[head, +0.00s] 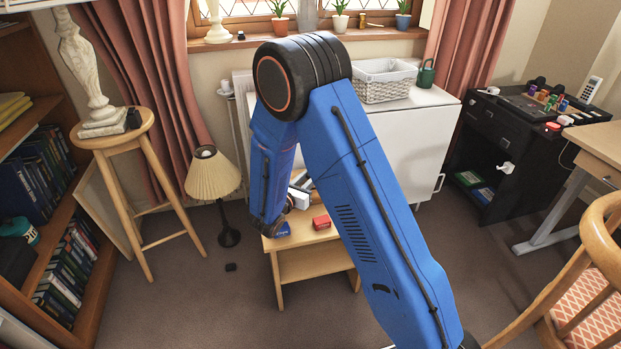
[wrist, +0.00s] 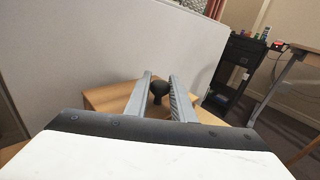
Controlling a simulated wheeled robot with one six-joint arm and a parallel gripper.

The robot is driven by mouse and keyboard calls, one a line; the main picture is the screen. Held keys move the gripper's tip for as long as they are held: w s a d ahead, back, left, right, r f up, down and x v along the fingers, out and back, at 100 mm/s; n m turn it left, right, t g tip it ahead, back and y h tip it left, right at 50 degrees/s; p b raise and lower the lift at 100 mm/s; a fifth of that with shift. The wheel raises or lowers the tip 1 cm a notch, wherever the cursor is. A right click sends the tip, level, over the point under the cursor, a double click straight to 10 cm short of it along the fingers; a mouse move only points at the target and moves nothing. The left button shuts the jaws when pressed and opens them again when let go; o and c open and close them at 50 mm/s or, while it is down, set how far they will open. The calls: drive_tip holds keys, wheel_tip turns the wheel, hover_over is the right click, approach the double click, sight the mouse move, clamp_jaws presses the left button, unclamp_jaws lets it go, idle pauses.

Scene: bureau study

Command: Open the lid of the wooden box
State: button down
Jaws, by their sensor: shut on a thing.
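My gripper (wrist: 161,80) reaches forward in the wrist view, its two grey fingers on either side of a dark round knob (wrist: 158,91). It is shut on the knob. A light wooden surface (wrist: 108,97), which seems to be the top of the wooden box, shows around and behind the fingertips. The gripper's own body hides the near part. In the head view my gripper (head: 300,191) is partly seen above the small wooden table (head: 312,264). My blue arm covers the box there, so I cannot tell its lid's angle.
A white cabinet (head: 410,140) stands close behind. A floor lamp (head: 213,175) is to the left. A wooden chair (head: 590,260) is at the right.

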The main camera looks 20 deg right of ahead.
drive_tip(key=w+r+n+g, duration=0.1)
drive_tip(key=r+n+g+y, duration=0.1)
drive_tip(key=shift+w+r, duration=0.35)
drive_tip(key=shift+r, duration=0.05)
drive_tip(key=shift+w+r+n+g+y, duration=0.5)
drive_tip(key=shift+w+r+n+g, duration=0.2)
drive_tip(key=shift+g, duration=0.1)
drive_tip(key=shift+w+r+n+g+y, duration=0.35)
drive_tip(key=shift+w+n+g, duration=0.25)
drive_tip(key=shift+w+g, duration=0.25)
drive_tip(key=shift+w+r+n+g, duration=0.2)
drive_tip(key=shift+w+n+g, duration=0.05)
drive_tip(key=shift+w+g, duration=0.25)
drive_tip(key=shift+w+r+n+g, duration=0.15)
drive_tip(key=shift+w+n+g, duration=0.1)
drive_tip(key=shift+w+g, duration=0.15)
drive_tip(key=shift+w+r+n+g+y, duration=0.1)
drive_tip(key=shift+w+n+g+y, duration=0.35)
drive_tip(key=shift+w+g, duration=0.45)
drive_tip(key=shift+w+f+n+g, duration=0.2)
drive_tip(key=shift+w+n+g, duration=0.65)
drive_tip(key=shift+w+g, duration=0.5)
